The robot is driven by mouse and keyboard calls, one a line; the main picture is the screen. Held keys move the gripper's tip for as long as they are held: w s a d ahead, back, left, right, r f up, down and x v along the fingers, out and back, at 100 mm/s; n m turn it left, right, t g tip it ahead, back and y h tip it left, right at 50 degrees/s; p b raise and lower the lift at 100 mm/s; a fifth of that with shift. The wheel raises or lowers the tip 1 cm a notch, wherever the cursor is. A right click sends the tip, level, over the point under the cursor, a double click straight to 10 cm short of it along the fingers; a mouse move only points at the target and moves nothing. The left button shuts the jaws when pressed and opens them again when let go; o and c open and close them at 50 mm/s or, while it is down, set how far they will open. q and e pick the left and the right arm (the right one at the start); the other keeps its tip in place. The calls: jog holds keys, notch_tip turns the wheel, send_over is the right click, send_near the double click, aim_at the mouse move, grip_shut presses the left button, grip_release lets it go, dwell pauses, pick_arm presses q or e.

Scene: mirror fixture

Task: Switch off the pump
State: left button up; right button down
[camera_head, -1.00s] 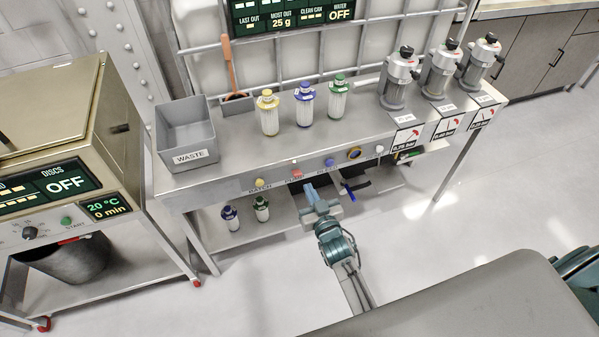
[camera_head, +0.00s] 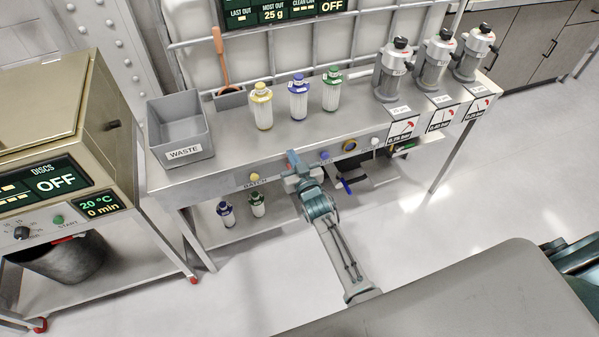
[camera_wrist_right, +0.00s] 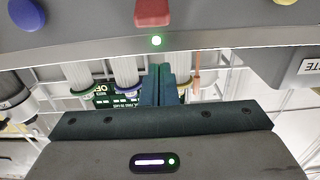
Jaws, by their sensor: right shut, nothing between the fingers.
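The red pump button (camera_wrist_right: 153,12) is on the panel at the top of the right wrist view, with a lit green lamp (camera_wrist_right: 156,40) beside it. My right gripper (camera_wrist_right: 160,72) is shut and empty, its fingertips pointing toward the panel close to the lamp and button. In the head view my right gripper (camera_head: 292,156) is at the bench's front panel (camera_head: 220,186), between the yellow button (camera_head: 254,177) and the blue button (camera_head: 324,156). My left gripper is not in view.
Yellow, blue and green-capped filters (camera_head: 299,97) stand on the bench beside a grey waste bin (camera_head: 180,132). Metal canisters (camera_head: 393,70) with gauges stand at the right. The floor in front is clear.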

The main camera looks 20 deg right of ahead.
jog(key=shift+s+f+b, duration=0.1)
jog(key=shift+s+f, duration=0.1)
jog(key=shift+f, duration=0.45)
jog(key=shift+s+f+b, duration=0.1)
jog(key=shift+s+f, duration=0.15)
jog(key=shift+f, duration=0.35)
jog(key=shift+s+f+b, duration=0.1)
jog(key=shift+s+f, duration=0.1)
jog(key=shift+f, duration=0.45)
jog(key=shift+s+f+t+b, duration=0.15)
jog(key=shift+t+b, duration=0.15)
jog(key=shift+b, duration=0.5)
jog(key=shift+b, duration=0.45)
jog(key=shift+f, duration=0.1)
